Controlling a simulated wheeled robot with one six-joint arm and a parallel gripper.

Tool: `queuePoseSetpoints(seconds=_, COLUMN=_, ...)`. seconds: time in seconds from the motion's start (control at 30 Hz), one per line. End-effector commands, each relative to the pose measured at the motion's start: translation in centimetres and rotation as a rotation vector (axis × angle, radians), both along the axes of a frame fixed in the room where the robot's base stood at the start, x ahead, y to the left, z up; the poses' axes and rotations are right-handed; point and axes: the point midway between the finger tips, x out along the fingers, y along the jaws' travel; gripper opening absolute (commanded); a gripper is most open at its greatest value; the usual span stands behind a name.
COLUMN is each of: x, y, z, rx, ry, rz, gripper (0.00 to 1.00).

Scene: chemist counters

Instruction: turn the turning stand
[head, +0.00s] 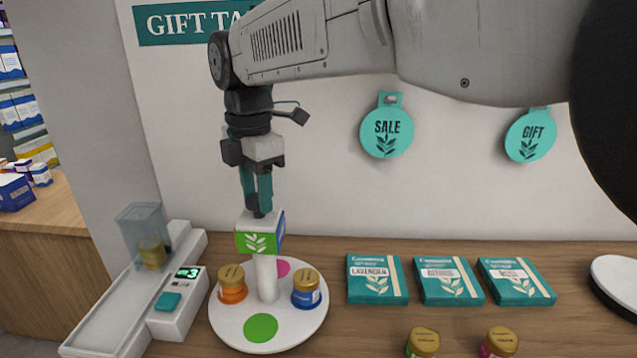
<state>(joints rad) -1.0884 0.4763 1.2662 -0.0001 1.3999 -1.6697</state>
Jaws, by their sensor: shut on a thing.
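The turning stand is a round white disc (235,322) on the wooden counter, with a white post (266,280) and a cube (257,243) on top. The cube shows a green face with a white leaf toward the front and a blue face to the right. An orange jar (232,286) stands on the disc's left and a blue jar (306,290) on its right. A bare green spot (260,328) is at the front and a pink spot (283,268) at the back. My gripper (259,212) points down and is shut on the dark knob atop the cube.
A white dispenser (110,320) with a clear bin, one jar and a display reading 3 stands at left. Three teal boxes (378,279) lie at right. Two gold-lidded jars (424,341) stand in front. SALE and GIFT tags (387,127) hang on the wall.

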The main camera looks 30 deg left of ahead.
Motion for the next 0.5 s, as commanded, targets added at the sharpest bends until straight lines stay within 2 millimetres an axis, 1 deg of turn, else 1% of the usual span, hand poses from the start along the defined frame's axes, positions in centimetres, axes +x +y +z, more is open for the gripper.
queuePoseSetpoints(seconds=0.03, x=0.07, y=0.14, z=0.29, rx=0.007, ry=-0.005, rz=0.003, gripper=0.00)
queuePoseSetpoints(seconds=0.43, x=0.00, y=0.19, z=0.30, rx=0.007, ry=-0.005, rz=0.006, gripper=0.00)
queuePoseSetpoints(seconds=0.47, x=0.00, y=0.18, z=0.29, rx=0.007, ry=-0.005, rz=0.006, gripper=0.48)
queuePoseSetpoints(seconds=0.5, x=-0.01, y=0.18, z=0.28, rx=0.007, ry=-0.005, rz=0.006, gripper=0.59)
